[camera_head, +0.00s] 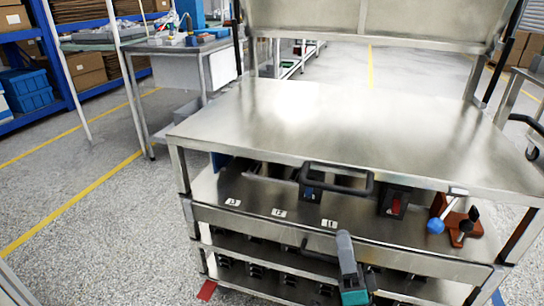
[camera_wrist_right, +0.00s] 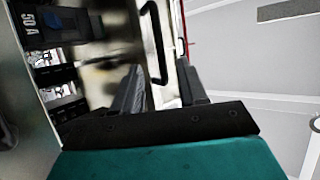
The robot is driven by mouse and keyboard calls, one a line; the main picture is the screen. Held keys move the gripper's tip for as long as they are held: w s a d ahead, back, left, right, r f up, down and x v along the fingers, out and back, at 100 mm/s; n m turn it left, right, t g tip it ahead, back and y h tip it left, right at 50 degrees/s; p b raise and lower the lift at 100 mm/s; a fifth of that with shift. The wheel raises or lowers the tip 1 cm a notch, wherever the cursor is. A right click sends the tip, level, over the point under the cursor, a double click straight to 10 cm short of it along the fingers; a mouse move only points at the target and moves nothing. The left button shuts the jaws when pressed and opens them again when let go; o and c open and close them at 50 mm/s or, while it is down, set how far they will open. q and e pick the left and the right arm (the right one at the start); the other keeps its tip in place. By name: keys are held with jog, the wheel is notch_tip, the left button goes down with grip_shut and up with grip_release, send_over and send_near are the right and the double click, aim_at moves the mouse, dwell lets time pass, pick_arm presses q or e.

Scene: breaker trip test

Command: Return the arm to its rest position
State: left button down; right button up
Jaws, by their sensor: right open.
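My right gripper (camera_head: 344,240) is in front of the steel cart (camera_head: 350,120), at the height of its lower shelves, and touches nothing that I can make out. In the right wrist view my gripper (camera_wrist_right: 160,78) has its two dark fingers apart with nothing held between them. A breaker marked 50 A (camera_wrist_right: 60,22) shows at the upper left of that view, apart from the fingers. My left gripper is not in either view.
Several breakers fill the lower shelves. A workbench (camera_head: 190,48) stands at the back left. Speckled floor (camera_head: 90,230) is free at left.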

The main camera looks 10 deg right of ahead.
jog(key=a+f+n+g+y, duration=0.1)
jog(key=a+f+n+g, duration=0.4)
jog(key=a+n+g, duration=0.25)
jog(key=s+a+f+n+g, duration=0.1)
jog(key=s+a+n+g, duration=0.15)
jog(key=s+g, duration=0.3)
jog(key=s+a+n+g, duration=0.2)
jog(key=s+n+g, duration=0.2)
jog(key=s, duration=0.2)
pick_arm(q)
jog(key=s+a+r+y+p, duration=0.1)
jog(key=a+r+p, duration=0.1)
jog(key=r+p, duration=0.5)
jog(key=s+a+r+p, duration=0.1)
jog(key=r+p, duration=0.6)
jog(key=p, duration=0.8)
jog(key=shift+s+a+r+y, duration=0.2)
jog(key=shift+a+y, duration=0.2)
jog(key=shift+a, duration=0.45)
pick_arm(e)
jog(key=s+d+r, duration=0.1)
jog(key=d+r, duration=0.1)
jog(key=r, duration=0.4)
jog(key=d+r+h, duration=0.1)
jog(key=d+r, duration=0.1)
jog(key=r, duration=0.5)
jog(key=shift+s+d, duration=0.3)
jog(key=shift+s, duration=0.05)
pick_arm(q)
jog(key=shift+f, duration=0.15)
